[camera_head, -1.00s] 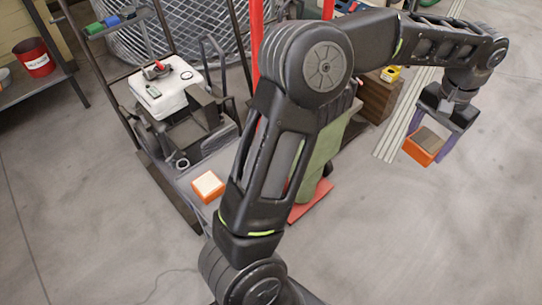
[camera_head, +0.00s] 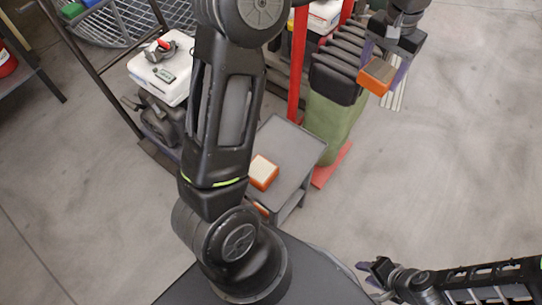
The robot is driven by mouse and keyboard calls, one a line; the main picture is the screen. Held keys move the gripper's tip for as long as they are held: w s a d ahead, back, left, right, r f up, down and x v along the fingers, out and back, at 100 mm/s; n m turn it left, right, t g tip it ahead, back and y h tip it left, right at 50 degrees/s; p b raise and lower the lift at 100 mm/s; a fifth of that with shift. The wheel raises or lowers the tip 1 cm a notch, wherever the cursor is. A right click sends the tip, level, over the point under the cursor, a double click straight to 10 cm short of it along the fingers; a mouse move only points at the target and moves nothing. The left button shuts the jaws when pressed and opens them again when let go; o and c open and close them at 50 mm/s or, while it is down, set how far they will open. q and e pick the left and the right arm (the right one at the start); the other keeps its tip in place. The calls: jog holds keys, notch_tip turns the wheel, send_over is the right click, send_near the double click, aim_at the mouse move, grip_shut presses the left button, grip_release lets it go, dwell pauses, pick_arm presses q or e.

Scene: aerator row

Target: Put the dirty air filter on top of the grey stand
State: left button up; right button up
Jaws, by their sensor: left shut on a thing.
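The dirty air filter (camera_head: 377,77), an orange frame with a grey-brown face, is held in my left gripper (camera_head: 385,64) at the upper right, above the floor. My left gripper is shut on it. The grey stand (camera_head: 292,148) is a low, flat-topped unit near the centre, partly hidden by my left arm. A cleaner orange filter with a pale face (camera_head: 263,172) lies on its top, beside my arm. The held filter is apart from the stand, to its upper right. My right gripper (camera_head: 368,281) is at the bottom right, empty, with its fingers apart.
A green container with black ribbed parts (camera_head: 333,80) and a red post (camera_head: 298,60) stand behind the stand. A machine with a white tank (camera_head: 160,70) is at the left. Another orange item (camera_head: 261,208) shows low on the stand. The floor at right is clear.

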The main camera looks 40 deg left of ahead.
pick_arm(q)
jog(key=shift+a+f, duration=0.1)
jog(key=shift+a, duration=0.4)
jog(key=s+a+f+b, duration=0.1)
jog(key=s+a+f, duration=0.15)
jog(key=a, duration=0.25)
jog(key=s+a+f, duration=0.1)
jog(key=s+a, duration=0.3)
jog(key=a, duration=0.2)
jog(key=s+f+m, duration=0.8)
jog(key=m, duration=0.8)
jog(key=shift+s+a+f+m+b, duration=0.2)
jog(key=shift+a+m+b, duration=0.1)
jog(key=shift+m, duration=0.1)
jog(key=shift+f, duration=0.1)
jog(key=shift+w+f+b, duration=0.1)
jog(key=shift+f+b, duration=0.85)
jog(key=shift+f, duration=1.5)
